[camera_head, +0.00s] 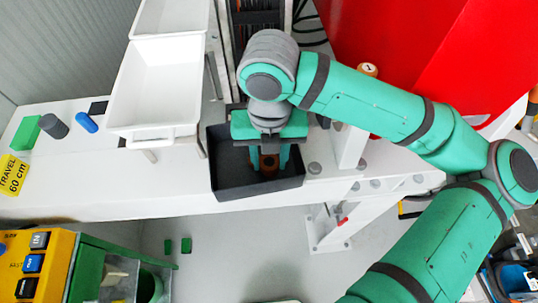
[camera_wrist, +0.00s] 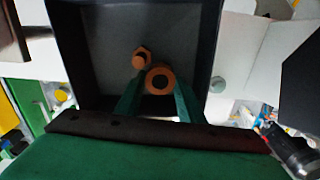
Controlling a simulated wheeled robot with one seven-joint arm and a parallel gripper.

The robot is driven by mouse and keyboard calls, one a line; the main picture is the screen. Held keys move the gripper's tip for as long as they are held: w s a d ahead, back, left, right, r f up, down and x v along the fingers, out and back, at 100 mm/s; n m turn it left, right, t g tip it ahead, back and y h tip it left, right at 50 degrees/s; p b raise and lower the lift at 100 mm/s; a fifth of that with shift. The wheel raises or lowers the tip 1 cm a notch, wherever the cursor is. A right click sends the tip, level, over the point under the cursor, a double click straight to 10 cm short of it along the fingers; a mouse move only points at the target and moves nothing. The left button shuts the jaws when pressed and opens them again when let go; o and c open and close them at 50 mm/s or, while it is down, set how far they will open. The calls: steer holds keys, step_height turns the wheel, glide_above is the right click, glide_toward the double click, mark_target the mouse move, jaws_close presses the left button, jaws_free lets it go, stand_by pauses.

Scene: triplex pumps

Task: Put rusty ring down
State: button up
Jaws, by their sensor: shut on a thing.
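The rusty ring (camera_wrist: 160,67) is a small orange-brown ring with a dark hole. My gripper (camera_wrist: 160,82) is shut on it, with one green finger on each side. In the head view my gripper (camera_head: 268,158) points down inside a dark open tray (camera_head: 257,190), and the ring (camera_head: 269,164) shows as a brown spot between the fingers. A second orange piece (camera_wrist: 141,58), like a bolt or nut, lies in the tray just beyond the ring to the upper left in the wrist view. I cannot tell whether the ring touches the tray floor.
The dark tray's walls surround my fingers. A white bin (camera_head: 158,90) stands to its left on the white bench (camera_head: 120,190). Green, grey and blue pieces lie at the far left. A red panel (camera_head: 400,50) stands behind my arm. An orange-topped piece (camera_head: 368,69) stands near it.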

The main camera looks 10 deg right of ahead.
mark_target(270, 162)
steer(key=shift+f, duration=0.15)
steer(key=o, duration=1.1)
steer(key=shift+f, duration=0.1)
step_height(270, 162, up, 13)
steer(key=shift+r, duration=0.1)
steer(key=shift+s, duration=0.1)
